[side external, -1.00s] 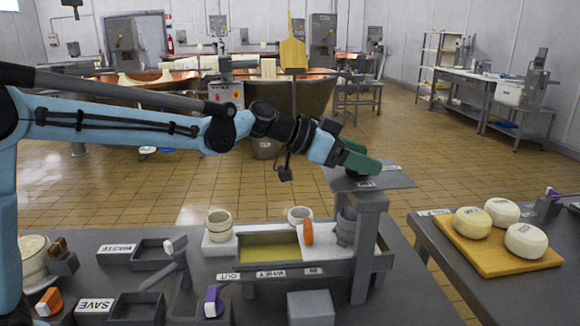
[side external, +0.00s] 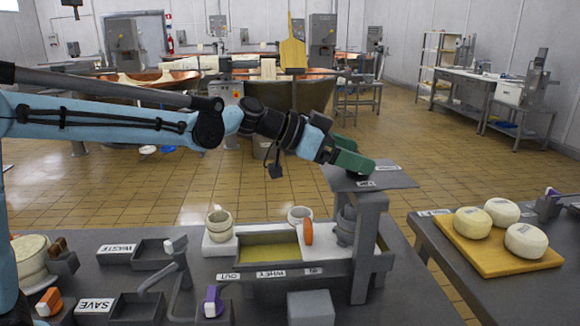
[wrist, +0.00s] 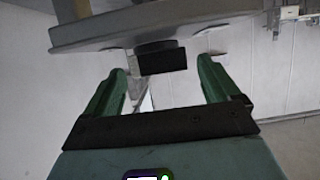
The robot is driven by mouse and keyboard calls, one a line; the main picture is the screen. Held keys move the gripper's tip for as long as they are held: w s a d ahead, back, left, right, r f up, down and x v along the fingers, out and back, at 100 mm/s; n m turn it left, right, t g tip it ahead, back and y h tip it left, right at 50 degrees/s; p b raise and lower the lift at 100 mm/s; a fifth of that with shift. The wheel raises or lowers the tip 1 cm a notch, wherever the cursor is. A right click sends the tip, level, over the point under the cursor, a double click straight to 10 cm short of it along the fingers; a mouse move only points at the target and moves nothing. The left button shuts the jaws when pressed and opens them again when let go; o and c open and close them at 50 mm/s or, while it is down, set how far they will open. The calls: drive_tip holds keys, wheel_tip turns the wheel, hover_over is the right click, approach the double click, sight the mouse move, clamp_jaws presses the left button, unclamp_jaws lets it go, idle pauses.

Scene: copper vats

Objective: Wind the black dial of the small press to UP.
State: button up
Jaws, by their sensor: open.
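The small press (side external: 372,225) stands at the right end of the whey trough, with a flat grey top plate (side external: 400,179) carrying small labels. My gripper (side external: 362,158) has green fingers and is just above the left part of this plate. In the wrist view my gripper (wrist: 164,66) is open and empty. The black dial (wrist: 162,57) shows there as a dark block against the grey plate, ahead of and between the fingertips, apparently not gripped. In the side view the dial is mostly hidden by the fingers. I cannot read its setting.
WASTE and SAVE trays stand at left. A board (side external: 490,258) with white cheeses lies on the right table. The air above the plate's right part is clear.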

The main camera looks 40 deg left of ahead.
drive_tip(key=v, duration=1)
drive_tip(key=s+a+f+n+g+y, duration=0.1)
drive_tip(key=s+a+f+n+y, duration=0.3)
drive_tip(key=s+f, duration=0.4)
drive_tip(key=s+a+f+n+g+y, duration=0.1)
drive_tip(key=s+a+f+n+y, duration=0.3)
drive_tip(key=s+f, duration=0.4)
drive_tip(key=shift+s+a+f+n+y, duration=0.3)
drive_tip(key=shift+s+f+n+y, duration=0.1)
drive_tip(key=shift+s+y, duration=0.35)
